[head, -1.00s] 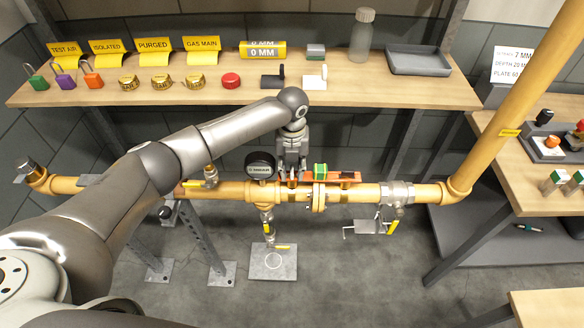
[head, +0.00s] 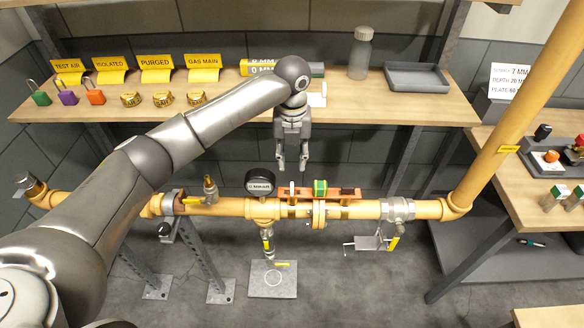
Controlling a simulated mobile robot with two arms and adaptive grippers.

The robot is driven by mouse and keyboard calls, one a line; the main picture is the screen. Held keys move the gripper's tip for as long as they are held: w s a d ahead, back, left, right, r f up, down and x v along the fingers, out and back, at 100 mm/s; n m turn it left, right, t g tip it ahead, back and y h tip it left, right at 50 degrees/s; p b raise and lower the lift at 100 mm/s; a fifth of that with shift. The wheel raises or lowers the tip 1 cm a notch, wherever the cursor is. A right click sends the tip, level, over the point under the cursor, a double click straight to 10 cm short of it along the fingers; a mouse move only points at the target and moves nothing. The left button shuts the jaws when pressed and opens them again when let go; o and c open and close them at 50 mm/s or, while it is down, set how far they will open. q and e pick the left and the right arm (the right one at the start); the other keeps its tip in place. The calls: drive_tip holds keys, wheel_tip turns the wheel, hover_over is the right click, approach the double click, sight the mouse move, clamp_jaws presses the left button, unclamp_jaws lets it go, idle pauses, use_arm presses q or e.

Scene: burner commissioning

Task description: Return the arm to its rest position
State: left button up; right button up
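My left arm comes in from the left in the head view, and its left gripper (head: 291,166) hangs with its fingers pointing down. The two fingers are apart with nothing between them. The fingertips are above and behind the yellow pipe (head: 232,206), clear of the orange-red bar (head: 301,190) on it and just right of the pressure gauge (head: 260,183). My arm hides part of the shelf. My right gripper is not in view.
A wooden shelf (head: 420,108) behind holds yellow signs (head: 156,66), padlocks (head: 67,94), brass caps (head: 164,99), a bottle (head: 361,55) and a grey tray (head: 417,77). A yellow pipe rises at right beside a side table (head: 515,180).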

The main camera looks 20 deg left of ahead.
use_arm(q)
drive_tip(key=shift+r, duration=0.4)
